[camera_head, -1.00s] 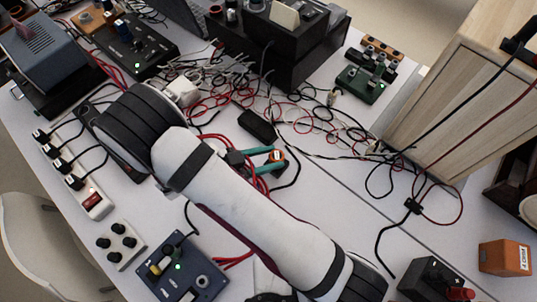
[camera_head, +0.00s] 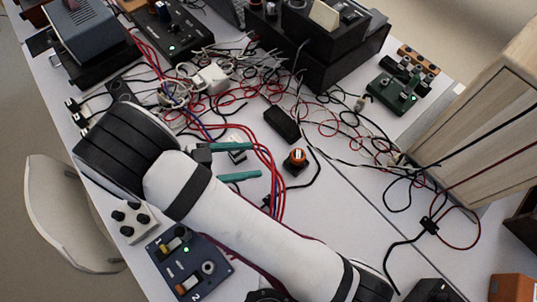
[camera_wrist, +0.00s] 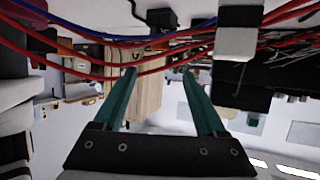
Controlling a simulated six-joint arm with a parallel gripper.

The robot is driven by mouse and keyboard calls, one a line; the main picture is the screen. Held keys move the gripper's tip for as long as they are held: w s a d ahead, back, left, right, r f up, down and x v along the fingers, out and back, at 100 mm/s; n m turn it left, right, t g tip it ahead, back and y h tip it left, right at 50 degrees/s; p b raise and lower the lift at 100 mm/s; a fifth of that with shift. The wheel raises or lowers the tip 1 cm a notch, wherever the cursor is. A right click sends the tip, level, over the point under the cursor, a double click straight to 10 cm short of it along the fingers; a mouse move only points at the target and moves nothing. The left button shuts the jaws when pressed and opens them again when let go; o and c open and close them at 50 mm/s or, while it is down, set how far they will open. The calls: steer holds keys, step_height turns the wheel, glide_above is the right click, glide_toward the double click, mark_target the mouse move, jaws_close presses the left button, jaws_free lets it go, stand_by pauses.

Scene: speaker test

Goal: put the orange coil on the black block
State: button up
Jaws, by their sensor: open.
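My gripper (camera_head: 252,161) has two teal fingers, spread apart and empty, pointing right. Their tips end a short way left of the coil, not touching it. I cannot surely pick out the coil there.
Red and blue cables (camera_head: 265,150) run beside the fingers and cross the wrist view. Tangled wires (camera_head: 205,85) fill the back left. A wooden cabinet (camera_head: 480,120) stands at the right. A blue box (camera_head: 187,262) lies at the front left. Table right of the coil is fairly clear.

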steer(key=s+d+r+n+g+y, duration=0.2)
steer(key=s+d+r+g+y, duration=0.15)
steer(key=d+r+g, duration=0.55)
steer(key=s+d+r+n+t+y, duration=0.3)
steer(key=s+d+n+y, duration=0.2)
steer(key=s+y, duration=0.3)
steer(key=n+y, duration=0.1)
steer(key=y, duration=0.2)
steer(key=shift+s+t, duration=0.25)
steer(key=shift+t, duration=0.15)
